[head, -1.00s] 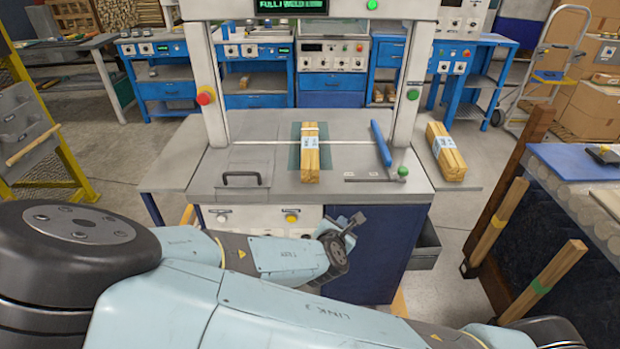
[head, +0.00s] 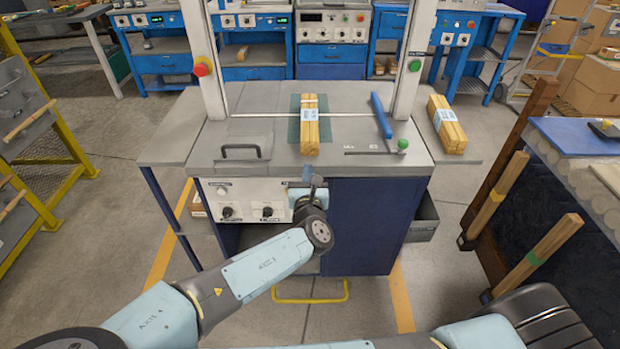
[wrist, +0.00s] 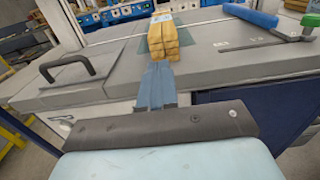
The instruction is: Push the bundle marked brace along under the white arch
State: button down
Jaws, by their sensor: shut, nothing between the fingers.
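A bundle of wooden sticks (head: 310,137) with a pale label lies lengthwise on the grey machine top, across the white line between the posts of the white arch (head: 205,70). A second labelled bundle (head: 455,138) lies on the right-hand side shelf. Neither label can be read, so I cannot tell which is marked brace. My gripper (head: 308,170) is shut and empty at the front edge of the top, in line with the first bundle's near end. In the wrist view my shut fingers (wrist: 158,70) point at this bundle (wrist: 161,40); whether they touch it is unclear.
A black handle (head: 240,151) lies left of the first bundle. A blue lever (head: 381,116) with a green knob (head: 402,144) stands to its right. A red button (head: 202,66) is on the left post. The bundle lies on a dark green patch (head: 294,132).

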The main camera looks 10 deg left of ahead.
aim_at(308, 114)
jog(key=x, duration=1)
jog(key=shift+w+d, duration=0.1)
jog(key=x, duration=1.8)
jog(key=shift+w+d, duration=0.1)
